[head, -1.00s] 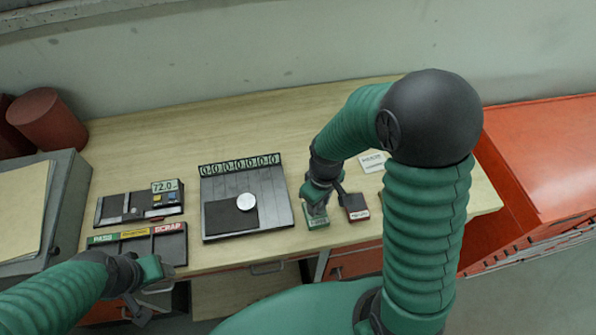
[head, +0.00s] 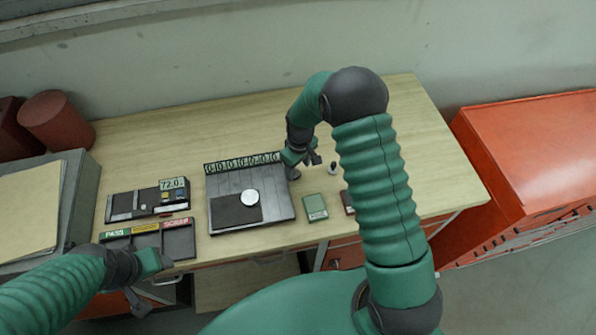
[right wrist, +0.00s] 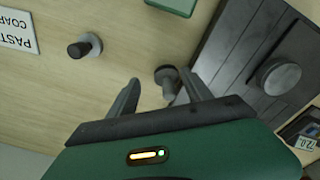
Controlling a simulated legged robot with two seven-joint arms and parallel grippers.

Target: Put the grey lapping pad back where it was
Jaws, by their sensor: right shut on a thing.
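My right gripper (head: 303,164) is beside the right end of the numbered rack, low over the table. In the right wrist view its fingers (right wrist: 160,88) stand on both sides of a small grey knobbed piece (right wrist: 166,78), which I take as the grey lapping pad. In the head view its grey round base (head: 292,174) shows beneath the gripper; I cannot tell whether it touches the table. A similar piece with a black knob (right wrist: 84,47) stands apart on the table. My left gripper (head: 145,280) is at the front left edge; its jaws are unclear.
A dark plate (head: 283,207) with a silver disc (head: 250,197) lies left of the gripper. A green block (head: 315,207) and a partly hidden dark red block (head: 347,202) lie in front. A gauge tray (head: 128,206) and sorting tray (head: 180,243) are left. The table's back is clear.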

